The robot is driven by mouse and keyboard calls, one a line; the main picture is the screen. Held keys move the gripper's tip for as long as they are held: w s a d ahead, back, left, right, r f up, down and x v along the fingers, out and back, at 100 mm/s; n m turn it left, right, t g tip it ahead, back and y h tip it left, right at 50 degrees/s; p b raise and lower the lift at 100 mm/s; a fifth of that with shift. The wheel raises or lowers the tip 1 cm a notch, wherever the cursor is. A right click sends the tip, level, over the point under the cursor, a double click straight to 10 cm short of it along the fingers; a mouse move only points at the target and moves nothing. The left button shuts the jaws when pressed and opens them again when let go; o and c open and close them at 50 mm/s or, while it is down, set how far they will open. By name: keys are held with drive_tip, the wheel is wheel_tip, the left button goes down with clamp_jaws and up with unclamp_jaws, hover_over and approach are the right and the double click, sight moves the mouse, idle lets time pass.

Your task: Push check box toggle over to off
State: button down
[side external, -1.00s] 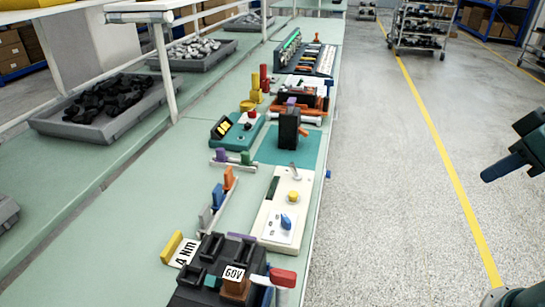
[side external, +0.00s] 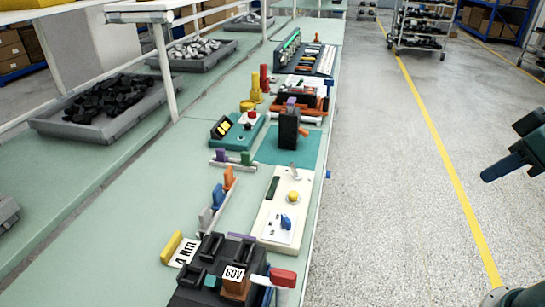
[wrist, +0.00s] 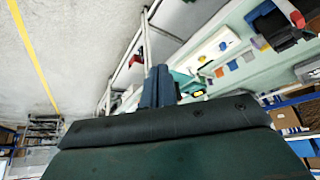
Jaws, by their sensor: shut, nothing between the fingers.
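The check box is a long cream box (side external: 272,222) lying on the bench near its right edge. Its small grey toggle (side external: 295,172) stands at the far end; which way it is thrown is too small to tell. A yellow button (side external: 293,196) and a blue knob (side external: 286,221) are nearer on the same box. My gripper (side external: 484,177) is at the right picture edge, over the floor and well clear of the box. In the wrist view its blue fingers (wrist: 158,72) are together and empty, with the cream box (wrist: 212,50) beyond them.
A black block on a teal mat (side external: 308,152) stands just beyond the box. A black unit with a red-ended lever (side external: 283,277) stands at the near end. Coloured levers (side external: 218,196) are to the left.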

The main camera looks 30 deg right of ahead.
drive_tip(key=c, duration=1.4)
unclamp_jaws()
drive_tip(key=shift+w+r, duration=0.1)
drive_tip(key=shift+w, duration=0.05)
drive_tip(key=shift+c, duration=0.2)
drive_tip(key=n, duration=0.6)
hover_over(293, 164)
drive_tip(key=s, duration=0.6)
wheel_tip(293, 164, down, 9)
drive_tip(key=shift+w+a, duration=0.15)
drive_tip(key=shift+w, duration=0.1)
drive_tip(key=shift+s+x, duration=0.15)
drive_tip(key=shift+x, duration=3.3)
drive_tip(key=shift+s+x, duration=0.1)
drive_tip(key=shift+x, duration=3.4)
